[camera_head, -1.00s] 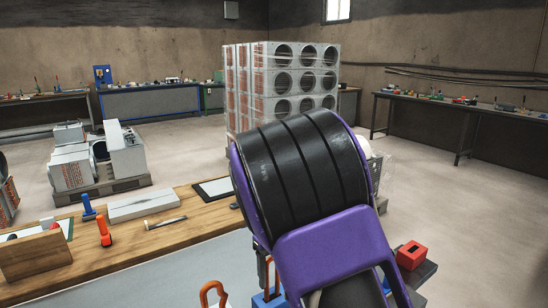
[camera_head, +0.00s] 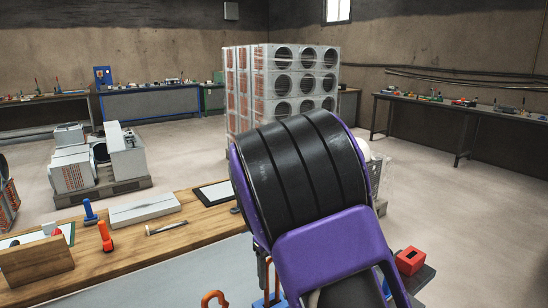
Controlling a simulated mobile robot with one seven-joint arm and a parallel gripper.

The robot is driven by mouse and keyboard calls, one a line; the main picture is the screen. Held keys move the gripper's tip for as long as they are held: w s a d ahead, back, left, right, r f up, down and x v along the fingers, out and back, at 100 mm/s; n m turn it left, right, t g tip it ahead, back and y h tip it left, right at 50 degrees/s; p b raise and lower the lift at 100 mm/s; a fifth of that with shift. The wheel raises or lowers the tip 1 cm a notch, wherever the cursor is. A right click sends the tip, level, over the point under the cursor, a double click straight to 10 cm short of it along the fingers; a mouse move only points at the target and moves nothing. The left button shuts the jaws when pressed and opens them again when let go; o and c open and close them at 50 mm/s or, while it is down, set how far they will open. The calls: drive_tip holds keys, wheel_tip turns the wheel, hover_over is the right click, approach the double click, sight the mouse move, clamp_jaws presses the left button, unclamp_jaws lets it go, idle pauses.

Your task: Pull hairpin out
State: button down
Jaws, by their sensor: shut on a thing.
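My black and purple arm (camera_head: 300,170) fills the middle of the head view. My gripper is not in view; the arm's bulk hides what lies behind it. I cannot make out a hairpin being held. A stack of pale coil units (camera_head: 290,85) with round dark openings stands behind the arm, with copper-coloured rows on its left side. More coil units (camera_head: 72,170) with copper-coloured ends rest on a pallet at the left.
A wooden workbench (camera_head: 190,223) at the lower left carries a blue tool (camera_head: 90,212), an orange tool (camera_head: 105,236) and a pale block (camera_head: 145,209). A red box (camera_head: 410,260) is at the lower right. Open floor lies at the right.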

drive_tip(key=shift+r+p, duration=2.9)
drive_tip(key=shift+r, duration=1.9)
